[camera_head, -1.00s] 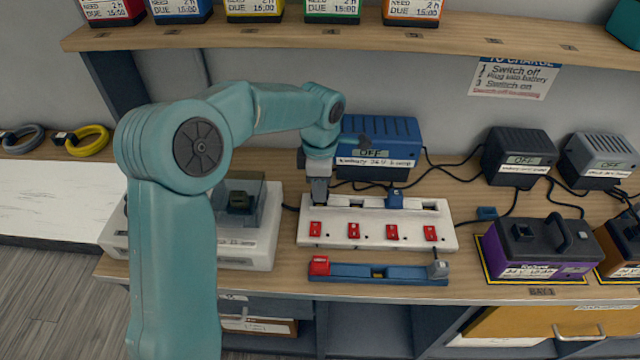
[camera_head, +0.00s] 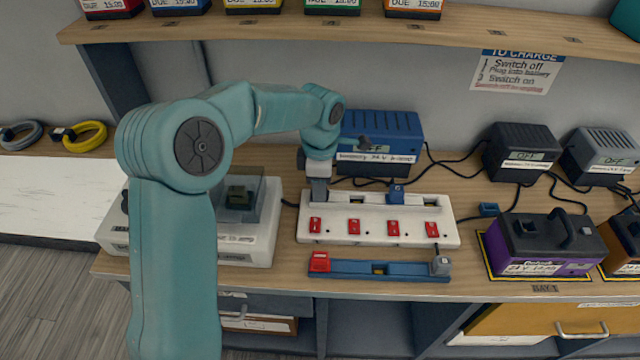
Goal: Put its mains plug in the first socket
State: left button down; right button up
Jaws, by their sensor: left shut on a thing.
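A white socket strip (camera_head: 375,233) lies on the bench, with a row of sockets along its back and red switches along its front. My left gripper (camera_head: 319,196) points down at the strip's left end, over the first socket. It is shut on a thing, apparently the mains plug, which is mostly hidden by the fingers. I cannot tell whether the plug is seated. A blue plug (camera_head: 397,195) stands in the third socket. The blue charger (camera_head: 385,135) stands behind the strip, partly covered by my wrist. My right gripper is not in view.
A blue bar (camera_head: 405,274) with a red block on its left end lies in front of the strip. Dark chargers (camera_head: 522,145) with cables and a purple battery (camera_head: 535,245) stand to the right. A pale box (camera_head: 245,250) is on the left. A shelf (camera_head: 330,35) runs above.

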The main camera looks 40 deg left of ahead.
pick_arm(q)
jog(key=shift+f, duration=0.15)
jog(key=c, duration=0.7)
grip_release()
jog(key=shift+c, duration=0.2)
notch_tip(320, 180, up, 16)
jog(key=p, duration=0.2)
jog(key=shift+r, duration=0.2)
